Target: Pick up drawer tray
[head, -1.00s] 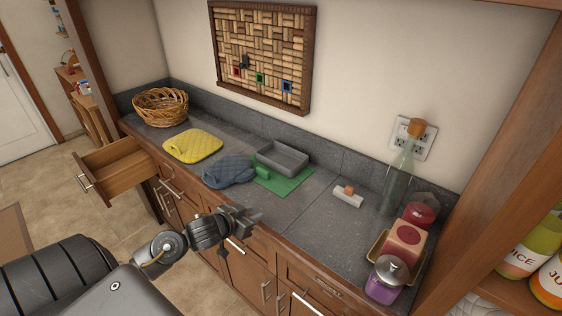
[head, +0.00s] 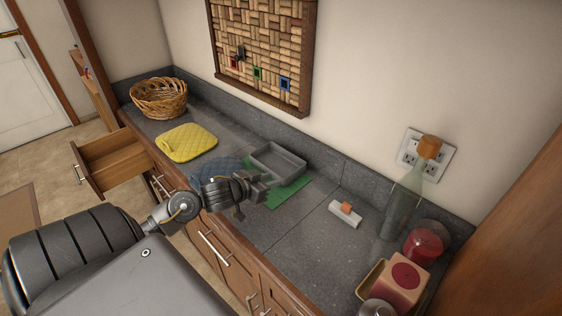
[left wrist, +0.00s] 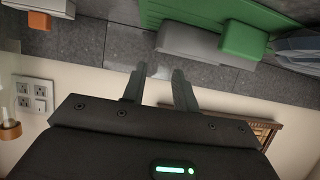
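The drawer tray is a shallow grey rectangular tray (head: 283,158) on a green mat (head: 288,194) near the backsplash. My left gripper (head: 266,184) is over the counter, just in front of the tray in the head view, and hides part of the mat. In the left wrist view its two fingers (left wrist: 158,88) are apart with nothing between them. A grey shape (left wrist: 188,42) beside a green block (left wrist: 243,38) shows beyond the fingertips; I cannot tell surely whether it is the tray. My right gripper is not in view.
A yellow pot holder (head: 187,142), wicker basket (head: 159,97) and open drawer (head: 110,160) are at the left. A blue mitt (head: 212,170) is partly behind my arm. A white piece with an orange block (head: 345,214), a glass bottle (head: 404,200) and jars stand at the right.

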